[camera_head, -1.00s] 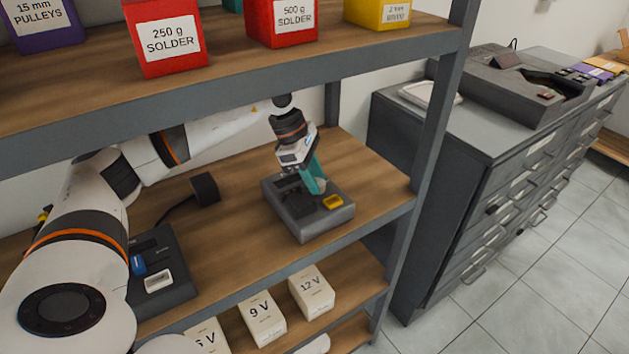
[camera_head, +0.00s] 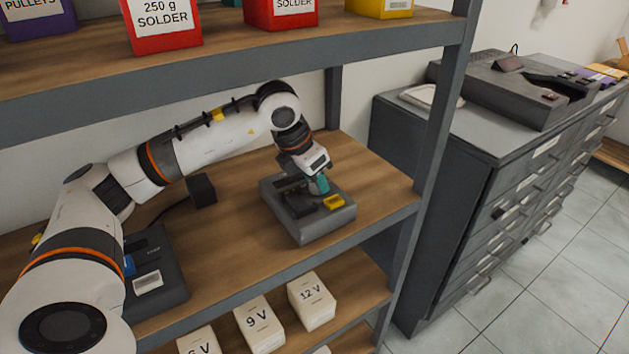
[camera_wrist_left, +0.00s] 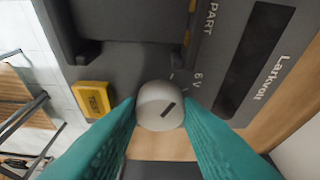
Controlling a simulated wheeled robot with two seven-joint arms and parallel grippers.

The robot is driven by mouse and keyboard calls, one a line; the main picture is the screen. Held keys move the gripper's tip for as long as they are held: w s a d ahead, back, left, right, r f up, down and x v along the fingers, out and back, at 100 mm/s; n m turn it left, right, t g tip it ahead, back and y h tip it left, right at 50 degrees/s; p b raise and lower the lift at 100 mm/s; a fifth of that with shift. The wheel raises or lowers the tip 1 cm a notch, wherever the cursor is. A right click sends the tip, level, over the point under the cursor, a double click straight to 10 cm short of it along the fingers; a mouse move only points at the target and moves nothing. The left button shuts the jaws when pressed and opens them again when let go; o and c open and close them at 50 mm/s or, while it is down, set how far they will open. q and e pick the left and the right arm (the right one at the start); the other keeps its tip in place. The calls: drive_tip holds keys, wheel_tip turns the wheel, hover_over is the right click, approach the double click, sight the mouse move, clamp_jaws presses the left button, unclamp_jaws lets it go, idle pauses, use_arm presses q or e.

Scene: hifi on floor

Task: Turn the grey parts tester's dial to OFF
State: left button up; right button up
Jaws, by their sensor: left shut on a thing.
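The grey parts tester (camera_head: 318,228) sits on the middle wooden shelf. My left gripper (camera_head: 321,190) reaches down over it, behind a yellow part on its top (camera_head: 334,202). In the left wrist view the teal fingers of the left gripper (camera_wrist_left: 160,108) are shut on the round, pale dial (camera_wrist_left: 152,95), one on each side. I cannot read an OFF label. The fingers hide part of the casing. My right gripper is not in view.
A second dark device (camera_head: 160,285) stands left on the same shelf, partly behind my arm. A small black block (camera_head: 202,190) with a cable is near the back. The upper shelf (camera_head: 230,75) passes above my arm. A shelf post (camera_head: 445,110) stands to the right.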

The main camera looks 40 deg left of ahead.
use_arm(q)
drive_tip(key=shift+r+n, duration=0.1)
drive_tip(key=shift+n, duration=0.5)
drive_tip(key=shift+n+y, duration=0.3)
drive_tip(key=o, duration=0.7)
